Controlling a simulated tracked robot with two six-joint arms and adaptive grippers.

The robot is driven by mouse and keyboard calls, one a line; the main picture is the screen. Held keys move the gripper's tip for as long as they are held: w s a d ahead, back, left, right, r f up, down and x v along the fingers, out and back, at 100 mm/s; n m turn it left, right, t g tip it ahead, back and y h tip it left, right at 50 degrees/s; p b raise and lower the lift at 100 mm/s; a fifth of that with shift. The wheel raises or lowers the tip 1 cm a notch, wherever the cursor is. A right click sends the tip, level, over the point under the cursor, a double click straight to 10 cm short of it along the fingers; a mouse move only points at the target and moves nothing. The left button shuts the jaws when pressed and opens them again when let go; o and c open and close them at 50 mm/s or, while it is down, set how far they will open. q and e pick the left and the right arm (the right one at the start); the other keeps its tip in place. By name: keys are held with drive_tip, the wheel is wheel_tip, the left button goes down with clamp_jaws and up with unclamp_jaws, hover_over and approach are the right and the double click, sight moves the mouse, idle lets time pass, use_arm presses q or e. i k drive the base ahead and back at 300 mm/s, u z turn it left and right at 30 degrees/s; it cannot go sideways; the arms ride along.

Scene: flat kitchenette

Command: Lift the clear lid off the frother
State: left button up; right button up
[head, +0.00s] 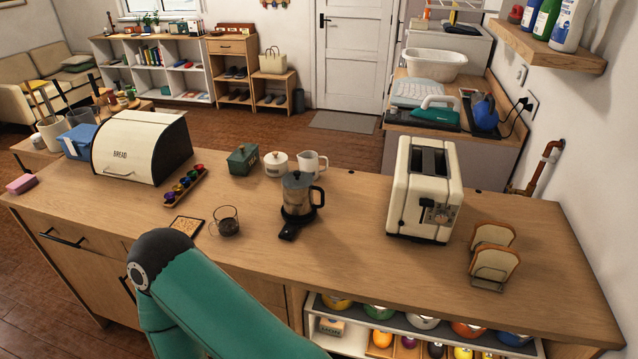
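The frother (297,203) stands upright on the wooden counter near the middle of the head view. It has a dark grey, partly see-through body, a black handle on its right side and a black base that juts toward me. The clear lid (297,179) appears to sit on top of the frother; its outline is faint at this size. A teal link and dark joint of one of my arms reach up from the bottom left, apart from the frother. Neither of my grippers shows in the head view.
A glass cup (226,222) and coaster (187,226) are left of the frother. Behind it stand a white pitcher (312,164), white pot (276,164) and green box (243,160). A toaster (421,190) and toast rack (489,278) are right. Counter between frother and toaster is clear.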

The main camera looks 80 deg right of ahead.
sight(294, 179)
drive_tip(key=z, duration=1.1)
drive_tip(key=k, duration=0.35)
drive_tip(key=z, duration=0.35)
drive_tip(key=i, duration=0.6)
drive_tip(key=u, duration=0.15)
drive_tip(key=k, duration=0.55)
drive_tip(key=z, duration=0.05)
